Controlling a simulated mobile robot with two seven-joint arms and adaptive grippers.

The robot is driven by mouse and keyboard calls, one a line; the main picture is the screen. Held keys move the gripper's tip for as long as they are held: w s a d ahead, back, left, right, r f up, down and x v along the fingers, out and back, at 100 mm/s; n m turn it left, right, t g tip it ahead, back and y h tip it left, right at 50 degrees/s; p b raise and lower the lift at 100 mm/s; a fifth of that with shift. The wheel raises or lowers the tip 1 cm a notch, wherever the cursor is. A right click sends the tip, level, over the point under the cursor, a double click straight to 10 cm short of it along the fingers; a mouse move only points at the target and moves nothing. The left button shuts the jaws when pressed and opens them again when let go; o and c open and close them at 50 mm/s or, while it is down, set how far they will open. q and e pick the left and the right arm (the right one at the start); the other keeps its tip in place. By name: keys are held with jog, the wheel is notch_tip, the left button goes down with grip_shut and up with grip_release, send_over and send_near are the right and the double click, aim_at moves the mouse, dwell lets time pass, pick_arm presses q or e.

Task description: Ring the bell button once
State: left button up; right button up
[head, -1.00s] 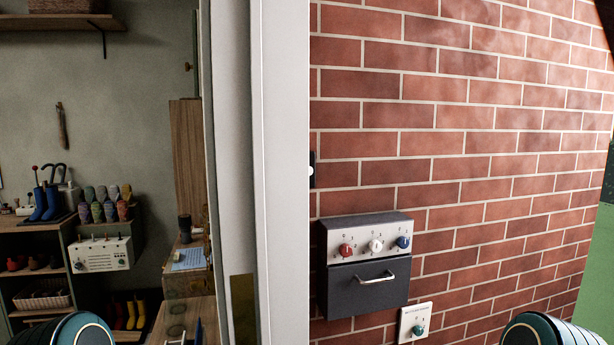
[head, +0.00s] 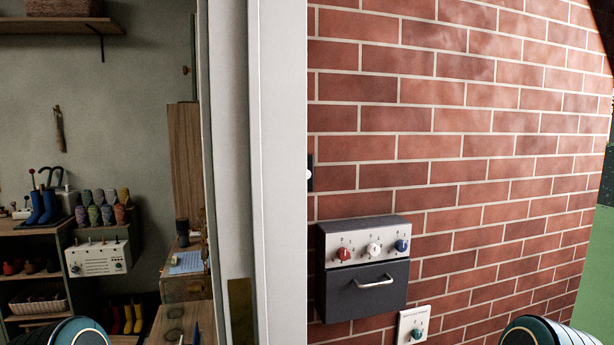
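A small dark plate with a pale button (head: 309,173), likely the bell button, sits at the left edge of the brick wall, right against the white door frame. It is partly hidden by the frame and seen at a steep angle. Neither gripper is in view. Only a rounded dark teal part of each of my arms shows at the bottom edge, one at the left and one at the right, both well below the button.
A grey box (head: 367,268) with red, white and blue knobs and a handle is on the brick wall (head: 450,130). A white plate with a green knob (head: 413,326) is below it. The white door frame (head: 278,160) stands left; shelves with blue boots (head: 42,206) lie beyond.

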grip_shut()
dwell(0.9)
